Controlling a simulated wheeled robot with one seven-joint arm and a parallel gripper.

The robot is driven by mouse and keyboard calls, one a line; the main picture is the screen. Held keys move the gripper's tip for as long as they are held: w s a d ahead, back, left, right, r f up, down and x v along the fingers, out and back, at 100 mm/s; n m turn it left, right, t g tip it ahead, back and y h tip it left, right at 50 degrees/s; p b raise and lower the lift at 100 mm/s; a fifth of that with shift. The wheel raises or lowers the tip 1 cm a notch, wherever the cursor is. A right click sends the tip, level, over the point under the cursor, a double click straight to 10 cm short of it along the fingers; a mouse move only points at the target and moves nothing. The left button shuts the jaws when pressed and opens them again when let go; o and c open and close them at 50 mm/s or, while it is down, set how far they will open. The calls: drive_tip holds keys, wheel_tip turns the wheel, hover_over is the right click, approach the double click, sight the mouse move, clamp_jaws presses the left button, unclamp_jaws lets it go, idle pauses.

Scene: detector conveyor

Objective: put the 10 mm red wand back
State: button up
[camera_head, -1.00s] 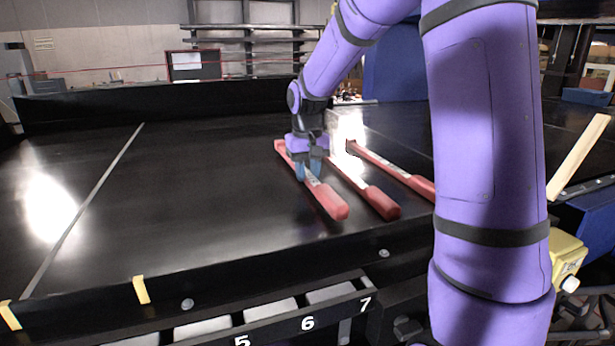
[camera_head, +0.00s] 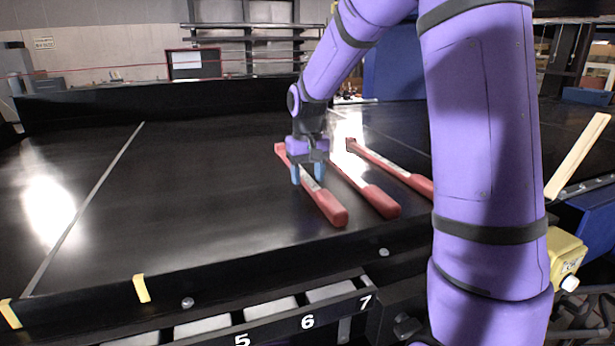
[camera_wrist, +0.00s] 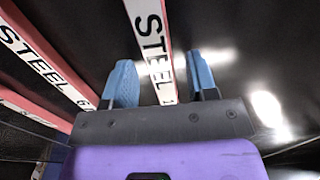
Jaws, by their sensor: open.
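A red wand (camera_head: 328,206) lies on the black belt, the leftmost of three, its thick handle toward the front. My gripper (camera_head: 309,178) is above its middle with the blue fingers spread. In the wrist view this wand (camera_wrist: 148,35) runs between the open fingertips of my gripper (camera_wrist: 160,66). Its white label reads "STEEL" and a figure starting with 1, the rest hidden by the gripper. A middle wand (camera_head: 378,200) lies to its right. In the wrist view a neighbouring wand (camera_wrist: 60,70) has a label reading "STEEL" and what looks like a 6.
A third red wand (camera_head: 395,170) lies farther right. A rack (camera_head: 275,326) with slots marked 5, 6 and 7 runs along the front, below the belt's dark edge wall (camera_head: 230,265). A yellow box (camera_head: 567,255) is at the right. The belt's left side is clear.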

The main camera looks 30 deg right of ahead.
wheel_tip(320, 180, up, 11)
drive_tip(key=s+a+r+n+t, duration=0.1)
drive_tip(key=s+a+r, duration=0.1)
drive_tip(key=s, duration=0.5)
drive_tip(key=s+a+r+t, duration=0.1)
drive_tip(key=s+a+r, duration=0.15)
drive_tip(key=s, duration=0.45)
drive_tip(key=s+a+f+t, duration=0.1)
drive_tip(key=s+f, duration=0.1)
drive_tip(key=s, duration=0.5)
drive_tip(key=s+a+f+n+t, duration=0.1)
drive_tip(key=s+a+f+t, duration=0.1)
drive_tip(key=s, duration=0.5)
drive_tip(key=shift+s, duration=0.3)
drive_tip(key=shift+f, duration=0.1)
drive_tip(key=shift+c, duration=1)
